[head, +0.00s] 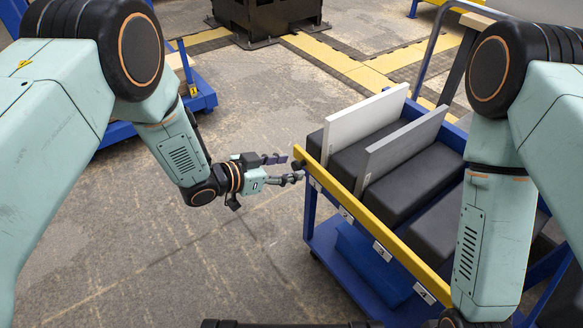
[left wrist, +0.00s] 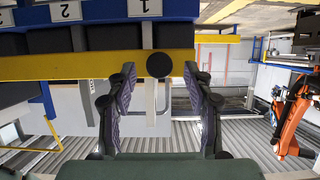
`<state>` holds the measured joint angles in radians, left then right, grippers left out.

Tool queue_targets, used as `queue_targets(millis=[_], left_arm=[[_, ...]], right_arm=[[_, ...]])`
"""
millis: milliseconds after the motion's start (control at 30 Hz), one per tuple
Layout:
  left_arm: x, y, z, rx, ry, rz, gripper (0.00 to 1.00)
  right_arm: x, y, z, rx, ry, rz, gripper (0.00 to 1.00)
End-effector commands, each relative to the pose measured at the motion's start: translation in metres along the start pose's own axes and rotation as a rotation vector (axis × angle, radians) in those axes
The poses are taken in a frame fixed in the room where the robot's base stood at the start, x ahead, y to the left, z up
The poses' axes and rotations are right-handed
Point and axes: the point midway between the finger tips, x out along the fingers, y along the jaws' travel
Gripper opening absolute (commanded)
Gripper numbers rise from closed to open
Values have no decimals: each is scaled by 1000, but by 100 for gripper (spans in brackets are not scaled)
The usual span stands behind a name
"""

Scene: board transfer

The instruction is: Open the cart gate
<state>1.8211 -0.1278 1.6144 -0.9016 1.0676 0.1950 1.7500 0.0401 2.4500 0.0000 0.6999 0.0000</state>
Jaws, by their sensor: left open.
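The blue cart (head: 328,232) stands at right in the head view. Its gate is a yellow bar (head: 375,228) along the near left side, lying across the front of the black blocks. A round black knob (left wrist: 159,65) sits at the bar's far end, close to my left gripper (head: 292,167). My left gripper is open. In the left wrist view its fingers (left wrist: 159,76) stand on either side of the knob, with gaps showing on both sides. My right arm hangs over the cart's near right part; its gripper is out of the picture.
A white board (head: 365,122) and a grey board (head: 403,150) stand upright between black padded blocks (head: 412,185) on the cart. Number labels (head: 382,251) line the side below the bar. Another blue frame (head: 203,98) stands at left. Floor left of the cart is clear.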

Motion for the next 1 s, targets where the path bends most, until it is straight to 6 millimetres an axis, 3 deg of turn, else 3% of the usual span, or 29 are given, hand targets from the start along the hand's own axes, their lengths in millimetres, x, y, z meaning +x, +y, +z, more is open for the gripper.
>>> queue_targets(millis=[200, 500, 1000], left_arm=[[20, -1, 0, 0, 0, 0, 52], [22, -4, -2, 0, 1, -2, 51], [22, -4, -1, -1, 0, -1, 8]], right_arm=[[7, 0, 0, 0, 0, 0, 0], [7, 0, 0, 0, 0, 0, 0], [7, 0, 0, 0, 0, 0, 0]])
